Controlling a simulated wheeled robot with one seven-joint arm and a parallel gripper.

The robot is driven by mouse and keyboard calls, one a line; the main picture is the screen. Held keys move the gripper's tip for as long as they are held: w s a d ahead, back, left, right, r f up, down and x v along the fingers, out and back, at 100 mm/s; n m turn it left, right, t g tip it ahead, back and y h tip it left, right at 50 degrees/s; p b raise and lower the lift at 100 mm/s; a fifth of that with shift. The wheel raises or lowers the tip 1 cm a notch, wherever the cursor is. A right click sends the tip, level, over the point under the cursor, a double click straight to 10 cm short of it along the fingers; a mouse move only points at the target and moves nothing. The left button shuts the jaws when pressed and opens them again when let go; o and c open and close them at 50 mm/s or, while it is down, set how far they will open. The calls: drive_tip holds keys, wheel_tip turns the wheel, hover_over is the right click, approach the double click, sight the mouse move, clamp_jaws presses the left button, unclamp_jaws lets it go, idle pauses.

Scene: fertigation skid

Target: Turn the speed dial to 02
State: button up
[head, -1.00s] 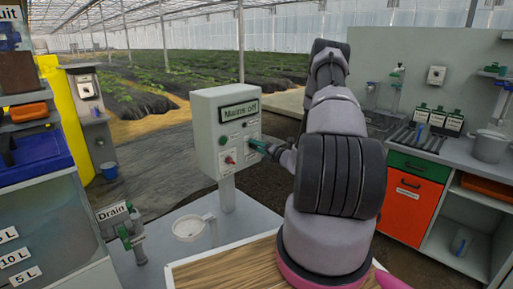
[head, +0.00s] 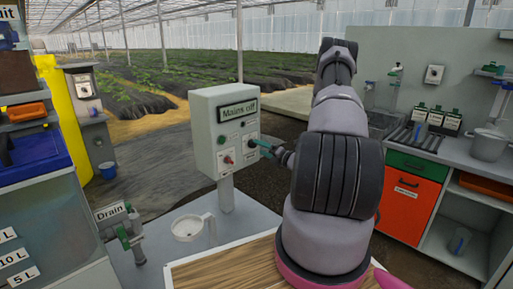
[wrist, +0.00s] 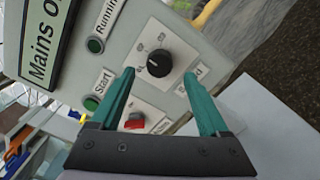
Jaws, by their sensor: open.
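The speed dial is a round black knob (wrist: 159,63) on a white plate on the control box (head: 204,101). In the wrist view it sits ahead of and between my fingertips, and a pale mark shows on it; the scale figures are too small to read. My gripper (wrist: 163,77) has two green fingers, open on either side of the knob, with nothing held. Whether the fingers touch the knob cannot be told. In the head view my gripper (head: 256,145) is at the front of the box, and its fingers hide the dial.
The box display (head: 238,111) reads "Mains off". A workbench (head: 425,160) is at right.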

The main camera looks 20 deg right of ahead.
drive_tip(key=v, duration=0.6)
drive_tip(key=shift+s, duration=0.3)
drive_tip(key=s+a+r+n+g+y, duration=0.3)
drive_tip(key=a+r+n+g+y, duration=0.5)
drive_tip(key=a+r+n, duration=0.85)
drive_tip(key=s+a+r+n+g+h, duration=0.3)
drive_tip(key=s+a+r+n+g, duration=0.35)
drive_tip(key=s+r+n, duration=0.2)
drive_tip(key=s+d+r+n+t+h, duration=0.1)
drive_tip(key=s+r+n+t+h, duration=0.3)
drive_tip(key=s+r+n+h, duration=0.5)
drive_tip(key=shift+s+r+n+t, duration=0.35)
drive_tip(key=shift+s+r+n, duration=1.15)
drive_tip(key=shift+s+n, duration=1.5)
